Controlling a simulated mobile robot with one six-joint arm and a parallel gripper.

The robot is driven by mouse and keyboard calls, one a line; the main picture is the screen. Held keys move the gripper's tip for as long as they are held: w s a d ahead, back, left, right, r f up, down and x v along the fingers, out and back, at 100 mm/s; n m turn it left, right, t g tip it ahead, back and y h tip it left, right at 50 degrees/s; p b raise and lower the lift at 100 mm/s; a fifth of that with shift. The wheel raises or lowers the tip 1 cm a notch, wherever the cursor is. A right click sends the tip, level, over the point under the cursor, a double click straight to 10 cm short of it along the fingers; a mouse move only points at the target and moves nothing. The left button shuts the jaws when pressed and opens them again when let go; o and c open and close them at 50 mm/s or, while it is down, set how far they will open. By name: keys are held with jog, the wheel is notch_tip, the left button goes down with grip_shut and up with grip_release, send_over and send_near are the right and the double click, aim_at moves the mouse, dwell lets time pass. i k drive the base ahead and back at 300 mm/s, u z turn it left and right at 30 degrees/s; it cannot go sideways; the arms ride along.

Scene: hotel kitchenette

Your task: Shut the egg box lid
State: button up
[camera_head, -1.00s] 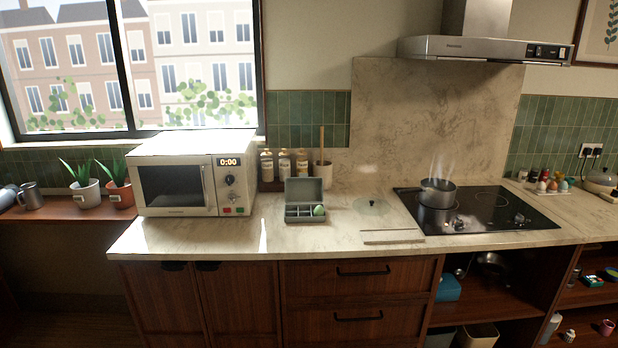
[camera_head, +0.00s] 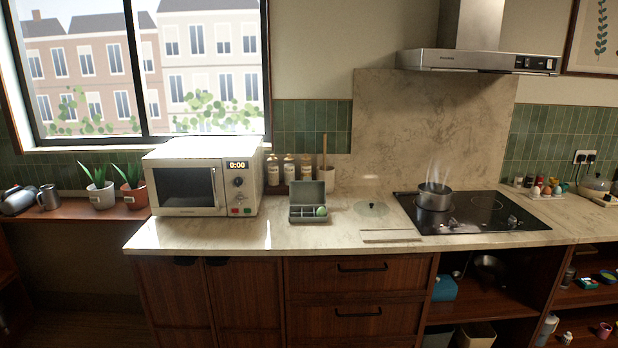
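The egg box (camera_head: 308,214) is a small grey-green box with compartments, standing on the counter right of the microwave. Its lid (camera_head: 307,192) stands open, upright at the back of the box. One green egg (camera_head: 321,211) sits in the right part of the box; the other compartments I can see look empty. My gripper is not in view.
The microwave (camera_head: 203,180) stands close on the left. Behind are several bottles (camera_head: 289,168) and a utensil pot (camera_head: 326,177). A glass lid (camera_head: 371,208) and pale sticks (camera_head: 391,236) lie to the right. A steaming pot (camera_head: 434,197) stands on the hob (camera_head: 480,222). The counter front is clear.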

aim_at(307, 192)
jog(key=u, duration=1.25)
jog(key=i, duration=0.7)
jog(key=z, duration=0.15)
